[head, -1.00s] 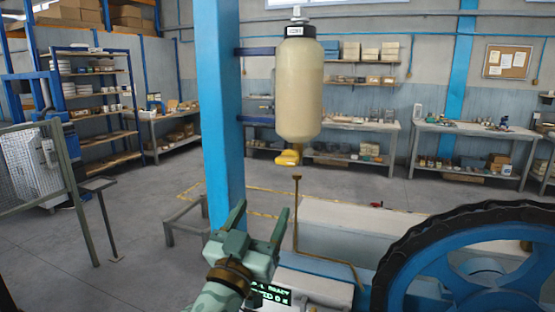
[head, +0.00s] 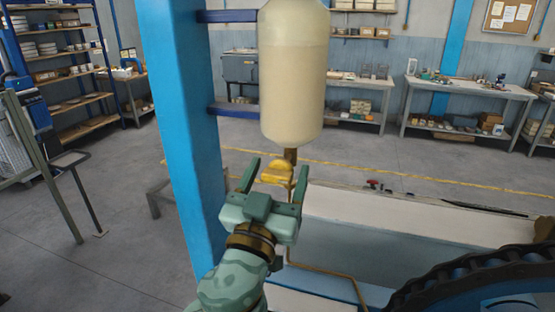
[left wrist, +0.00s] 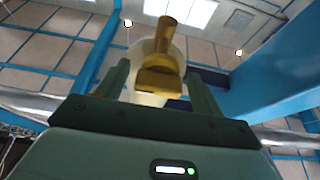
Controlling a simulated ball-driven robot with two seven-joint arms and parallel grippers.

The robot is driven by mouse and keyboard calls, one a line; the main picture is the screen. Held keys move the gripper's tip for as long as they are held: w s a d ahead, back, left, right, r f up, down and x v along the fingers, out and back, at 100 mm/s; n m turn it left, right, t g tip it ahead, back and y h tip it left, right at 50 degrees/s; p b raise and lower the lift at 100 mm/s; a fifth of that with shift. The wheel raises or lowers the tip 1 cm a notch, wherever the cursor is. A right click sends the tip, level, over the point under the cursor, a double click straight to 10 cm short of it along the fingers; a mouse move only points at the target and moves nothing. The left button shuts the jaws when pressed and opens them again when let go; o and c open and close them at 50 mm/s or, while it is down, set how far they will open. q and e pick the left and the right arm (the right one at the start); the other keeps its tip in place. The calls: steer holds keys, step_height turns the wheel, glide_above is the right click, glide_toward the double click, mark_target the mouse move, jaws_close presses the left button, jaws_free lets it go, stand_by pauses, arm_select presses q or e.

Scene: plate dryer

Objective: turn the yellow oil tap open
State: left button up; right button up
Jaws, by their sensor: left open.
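The yellow oil tap (head: 277,172) sits under the cream oil bottle (head: 293,75), at the bottle's brass outlet. My left gripper (head: 276,180) is open, with its two fingers pointing up on either side of the tap in the head view. In the left wrist view the yellow tap (left wrist: 158,80) shows between the open fingers of the left gripper (left wrist: 158,85), beyond the palm. The fingers look apart from the tap; the exact depth gap is hard to tell. My right gripper is not in view.
A blue post (head: 180,120) stands just left of the bottle, joined to it by brackets. A thin brass pipe (head: 335,273) runs below the outlet. A large dark-rimmed wheel (head: 470,275) and a pale machine bed (head: 400,215) lie to the right.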

arm_select(q)
steer(key=shift+s+r, duration=0.1)
steer(key=shift+s, duration=0.1)
steer(key=c, duration=1)
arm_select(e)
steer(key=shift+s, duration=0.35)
